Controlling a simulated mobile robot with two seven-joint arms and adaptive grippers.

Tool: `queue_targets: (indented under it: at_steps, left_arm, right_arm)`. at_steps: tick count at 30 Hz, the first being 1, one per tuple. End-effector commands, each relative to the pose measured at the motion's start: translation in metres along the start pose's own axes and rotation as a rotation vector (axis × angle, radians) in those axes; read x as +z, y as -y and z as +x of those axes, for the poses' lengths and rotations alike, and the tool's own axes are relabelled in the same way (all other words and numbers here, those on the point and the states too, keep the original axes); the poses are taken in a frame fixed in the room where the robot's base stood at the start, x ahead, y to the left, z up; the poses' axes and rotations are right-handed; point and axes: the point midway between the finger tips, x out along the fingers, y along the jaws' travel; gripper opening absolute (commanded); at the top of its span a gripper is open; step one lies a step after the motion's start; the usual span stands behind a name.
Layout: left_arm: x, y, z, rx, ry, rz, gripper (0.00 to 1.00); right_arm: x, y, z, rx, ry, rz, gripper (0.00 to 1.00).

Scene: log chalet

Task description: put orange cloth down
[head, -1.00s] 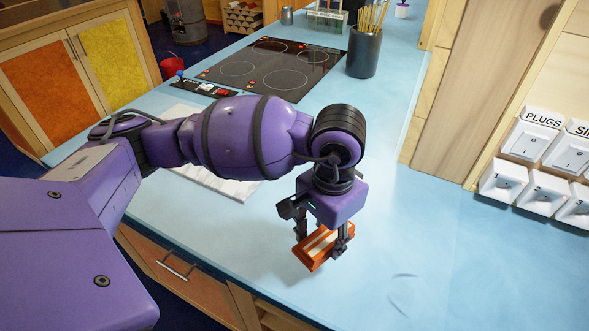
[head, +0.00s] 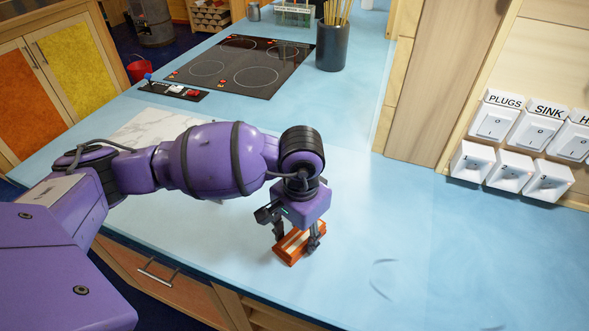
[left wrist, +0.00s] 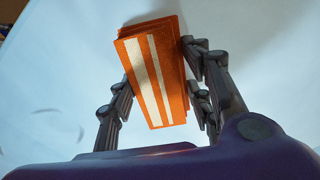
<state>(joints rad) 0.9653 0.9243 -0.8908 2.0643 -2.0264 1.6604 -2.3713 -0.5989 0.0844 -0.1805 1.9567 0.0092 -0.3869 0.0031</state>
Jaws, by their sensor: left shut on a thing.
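The orange cloth (head: 291,246) is folded into a thick block with two pale stripes. It is at the blue countertop (head: 350,225), near the counter's front edge; I cannot tell for certain whether its underside touches the top. My left gripper (head: 295,238) points down from above and is shut on the cloth, one finger on each side. In the left wrist view, the cloth (left wrist: 153,80) sits between the two dark fingers (left wrist: 160,92), with the pale blue counter behind it. My right gripper is not in view.
A black cooktop (head: 245,65) and a small control panel (head: 173,90) lie farther back. A dark pot of sticks (head: 332,45) stands beside the cooktop. A white marble board (head: 150,130) lies behind my arm. Labelled white switches (head: 495,122) are on the right wall. Counter right of the cloth is clear.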

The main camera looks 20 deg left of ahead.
Motion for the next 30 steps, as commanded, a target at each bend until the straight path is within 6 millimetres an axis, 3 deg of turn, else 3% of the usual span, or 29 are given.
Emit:
queue_targets:
  at_steps: [1, 5, 17, 20, 30]
  left_arm:
    - [0.000, 0.000, 0.002, 0.000, 0.002, 0.001, 0.48]
    - [0.000, 0.000, 0.001, 0.000, 0.000, 0.001, 0.65]
    - [-0.002, 0.000, -0.008, -0.002, -0.005, -0.001, 0.65]
    - [-0.002, 0.001, -0.020, -0.003, -0.005, 0.001, 0.65]
    - [-0.002, 0.000, -0.091, -0.002, -0.006, 0.002, 0.65]
  right_arm:
    - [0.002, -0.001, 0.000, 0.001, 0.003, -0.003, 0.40]
    - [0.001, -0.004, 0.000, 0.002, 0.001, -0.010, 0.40]
    - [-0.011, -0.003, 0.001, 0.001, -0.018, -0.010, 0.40]
    - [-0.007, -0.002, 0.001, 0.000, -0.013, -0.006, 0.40]
    - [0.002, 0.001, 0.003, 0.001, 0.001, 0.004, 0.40]
